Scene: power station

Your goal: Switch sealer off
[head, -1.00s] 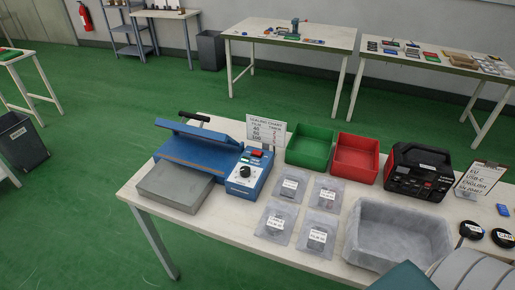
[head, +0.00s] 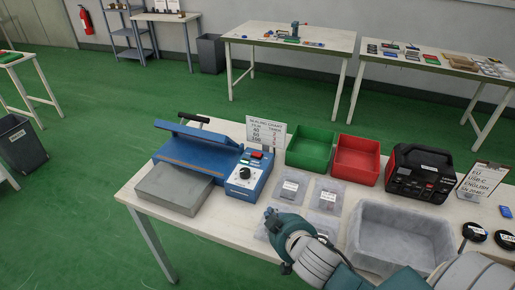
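The blue sealer (head: 193,150) stands at the left of the near table, with its lid arm raised. Its control box (head: 247,177) on the right side carries a dial (head: 244,173), a red switch (head: 257,154) and a small green part beside it. My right arm reaches in from the lower right over the table, in front of the control box and apart from it. Only a dark part of my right gripper (head: 286,267) seems to show at the arm's end; its fingers cannot be made out. My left gripper is out of view.
A sealing chart (head: 266,132) stands behind the control box. Green (head: 311,146) and red (head: 356,158) bins, a black-red power unit (head: 420,172), a grey tray (head: 400,235) and labelled bags (head: 327,196) crowd the table. A grey block (head: 174,188) lies before the sealer.

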